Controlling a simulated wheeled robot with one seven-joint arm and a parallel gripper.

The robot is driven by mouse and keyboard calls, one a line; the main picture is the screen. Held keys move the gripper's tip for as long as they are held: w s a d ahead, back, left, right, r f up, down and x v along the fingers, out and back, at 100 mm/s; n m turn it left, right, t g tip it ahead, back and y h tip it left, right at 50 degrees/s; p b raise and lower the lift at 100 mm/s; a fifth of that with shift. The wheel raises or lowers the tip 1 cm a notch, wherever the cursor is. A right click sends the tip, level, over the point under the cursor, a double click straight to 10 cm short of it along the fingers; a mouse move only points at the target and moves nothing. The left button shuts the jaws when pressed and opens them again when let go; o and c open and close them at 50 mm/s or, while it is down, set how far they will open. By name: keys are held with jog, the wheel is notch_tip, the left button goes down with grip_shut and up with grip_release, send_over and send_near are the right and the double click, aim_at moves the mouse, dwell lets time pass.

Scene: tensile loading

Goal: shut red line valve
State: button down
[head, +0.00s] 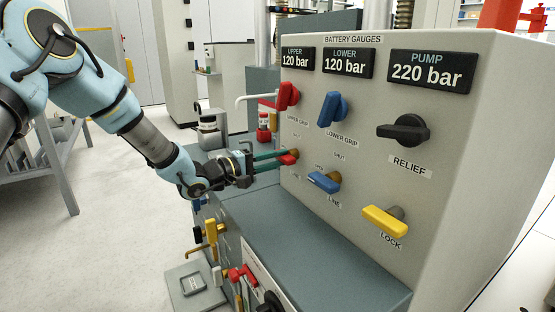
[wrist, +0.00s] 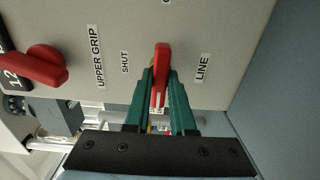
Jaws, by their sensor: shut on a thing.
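The red line valve handle (head: 288,160) is on the grey panel's front, below the red upper grip knob (head: 289,96). In the wrist view the red line handle (wrist: 161,72) stands between the SHUT label (wrist: 125,62) and the LINE label (wrist: 203,67). It lies roughly sideways across the panel, at a right angle to the row of labels. My gripper (head: 277,160) reaches in from the left. Its green fingers (wrist: 161,95) are shut on the red line handle, one on each side. The fingers hide part of the handle and its base.
Close by on the panel are the blue lower grip knob (head: 333,109), blue line lever (head: 324,182), black relief knob (head: 404,130) and yellow lock lever (head: 385,222). A grey-green ledge (head: 290,235) lies below. The gauges read 120, 120 and 220 bar.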

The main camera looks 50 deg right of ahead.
jog(key=m+p, duration=0.1)
jog(key=m, duration=0.2)
jog(key=shift+m, duration=0.3)
jog(key=m, duration=0.4)
jog(key=shift+m, duration=0.3)
jog(key=m+b, duration=0.1)
jog(key=m, duration=0.4)
jog(key=shift+f, duration=0.15)
jog(key=shift+m+b, duration=1.05)
jog(key=shift+m, duration=1.05)
jog(key=c, duration=0.8)
grip_release()
jog(key=shift+o, duration=0.2)
